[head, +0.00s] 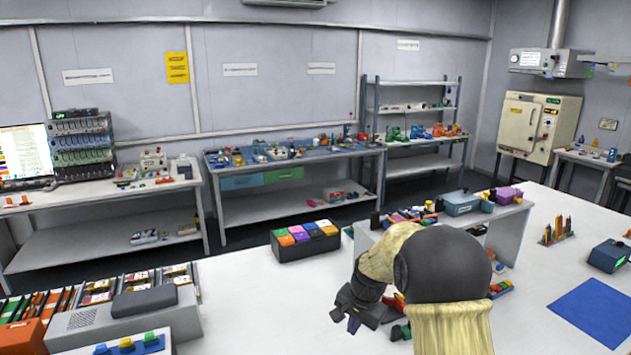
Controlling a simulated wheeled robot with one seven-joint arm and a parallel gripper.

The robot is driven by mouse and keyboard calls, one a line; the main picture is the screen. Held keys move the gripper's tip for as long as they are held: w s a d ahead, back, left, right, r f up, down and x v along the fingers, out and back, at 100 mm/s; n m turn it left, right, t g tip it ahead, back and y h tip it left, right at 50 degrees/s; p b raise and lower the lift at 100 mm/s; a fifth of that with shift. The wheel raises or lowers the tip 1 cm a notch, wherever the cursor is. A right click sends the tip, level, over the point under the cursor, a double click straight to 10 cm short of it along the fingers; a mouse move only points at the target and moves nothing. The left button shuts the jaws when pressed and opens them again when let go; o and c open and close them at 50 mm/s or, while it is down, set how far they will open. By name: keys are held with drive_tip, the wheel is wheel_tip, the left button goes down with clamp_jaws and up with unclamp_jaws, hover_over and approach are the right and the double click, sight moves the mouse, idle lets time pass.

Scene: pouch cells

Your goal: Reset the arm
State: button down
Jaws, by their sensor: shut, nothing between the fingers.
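My arm rises from the bottom of the head view, a black round joint with cream-coloured sleeves, and bends over to the left. My gripper (354,322) hangs at its end above the white table (250,325), left of the joint. The gripper is dark and small in the picture. It is shut and holds nothing. The arm hides part of the table behind it and some small coloured items there.
A black box with coloured compartments (305,240) stands behind and left of my gripper. A grey device (135,315) and racks of cells are at the left. A blue mat (595,312) lies at the right. White table is clear between the grey device and my gripper.

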drive_tip(key=s+d+r+n, duration=0.1)
drive_tip(key=s+d+n, duration=0.2)
drive_tip(key=s, duration=0.9)
drive_tip(key=s+d+r+n+h, duration=0.1)
drive_tip(key=s+d+r+n, duration=0.1)
drive_tip(key=s, duration=1.1)
drive_tip(key=shift+d+n, duration=0.45)
drive_tip(key=shift+n, duration=0.65)
